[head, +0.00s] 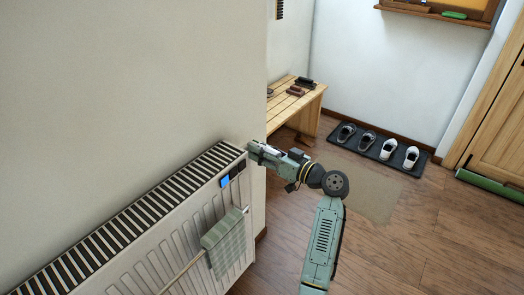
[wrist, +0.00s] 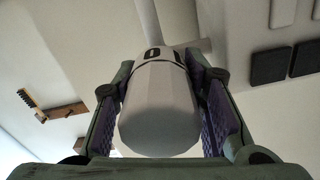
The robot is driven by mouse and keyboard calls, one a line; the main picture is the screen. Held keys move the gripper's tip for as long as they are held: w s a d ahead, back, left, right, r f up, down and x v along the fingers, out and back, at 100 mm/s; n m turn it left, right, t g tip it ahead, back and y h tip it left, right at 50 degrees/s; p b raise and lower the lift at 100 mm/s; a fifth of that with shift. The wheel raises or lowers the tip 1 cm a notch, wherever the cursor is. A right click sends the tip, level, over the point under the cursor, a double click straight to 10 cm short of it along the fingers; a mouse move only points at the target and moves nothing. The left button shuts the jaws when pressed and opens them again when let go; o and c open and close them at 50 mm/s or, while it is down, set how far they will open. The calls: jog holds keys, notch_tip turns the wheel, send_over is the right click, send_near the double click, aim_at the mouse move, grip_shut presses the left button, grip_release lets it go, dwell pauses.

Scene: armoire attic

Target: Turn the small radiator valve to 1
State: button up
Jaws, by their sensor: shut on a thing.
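The small radiator valve (wrist: 159,108) is a white, rounded knob in the wrist view. A dark "0" shows on its collar near the top, with part of another dark mark at its right. My gripper (wrist: 165,100) is shut on the knob, with a purple-padded finger on each side. In the head view my gripper (head: 254,150) is at the right end of the white radiator (head: 190,215). The valve cannot be made out there, as my gripper covers that spot. The wrist view also shows a pale pipe behind the knob.
A green cloth (head: 225,243) hangs on a rail along the radiator's front. A blue tag (head: 225,182) is near its top right corner. A wooden bench (head: 300,105) stands behind my gripper. A shoe mat (head: 352,145) lies by the far wall.

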jog(key=shift+c, duration=1.1)
jog(key=shift+f+b, duration=0.2)
jog(key=shift+b, duration=0.45)
jog(key=shift+f+n+b, duration=0.15)
jog(key=shift+n+b, duration=0.25)
jog(key=shift+b, duration=0.25)
jog(key=n+b, duration=0.1)
jog(key=b, duration=0.2)
jog(key=n+b, duration=0.1)
jog(key=b, duration=0.3)
jog(key=shift+f+n, duration=0.25)
jog(key=shift+n, duration=0.15)
jog(key=n+b, duration=0.2)
jog(key=b, duration=0.2)
jog(key=n+b, duration=0.2)
jog(key=b, duration=0.2)
jog(key=shift+s+r, duration=0.1)
jog(key=shift+r, duration=0.1)
jog(key=n+b, duration=0.2)
jog(key=b, duration=0.1)
jog(key=shift+r, duration=0.25)
jog(key=shift+b, duration=0.35)
jog(key=shift+r, duration=0.1)
